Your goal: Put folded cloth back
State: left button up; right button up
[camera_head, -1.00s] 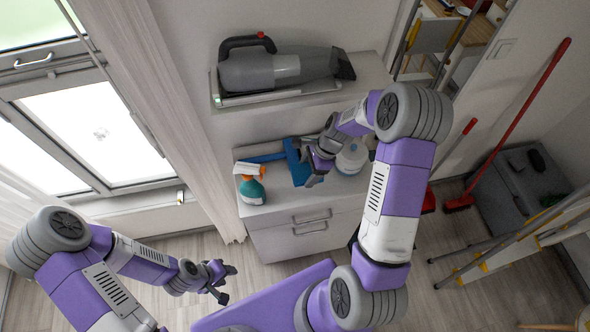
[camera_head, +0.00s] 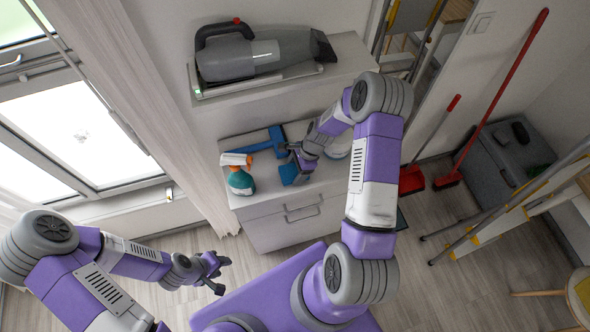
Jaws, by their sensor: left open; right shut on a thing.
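A small blue piece (camera_head: 288,174), apparently the folded cloth, shows just under my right gripper (camera_head: 294,159), over the lower cabinet top (camera_head: 240,203). My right gripper is shut on it; the fingers and wrist hide part of it, so its full shape and whether it touches the surface cannot be told. My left gripper (camera_head: 220,273) is open and empty, low at the left, in front of the cabinet and away from it.
On the lower top stand a green spray bottle with orange trigger (camera_head: 240,178), a blue T-shaped tool (camera_head: 265,143) and a partly hidden white container (camera_head: 338,148). A handheld vacuum (camera_head: 262,57) lies on the upper shelf. A red broom (camera_head: 500,100) leans at the right.

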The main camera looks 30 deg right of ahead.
jog(key=shift+f, duration=0.1)
jog(key=o, duration=0.9)
jog(key=v, duration=1.2)
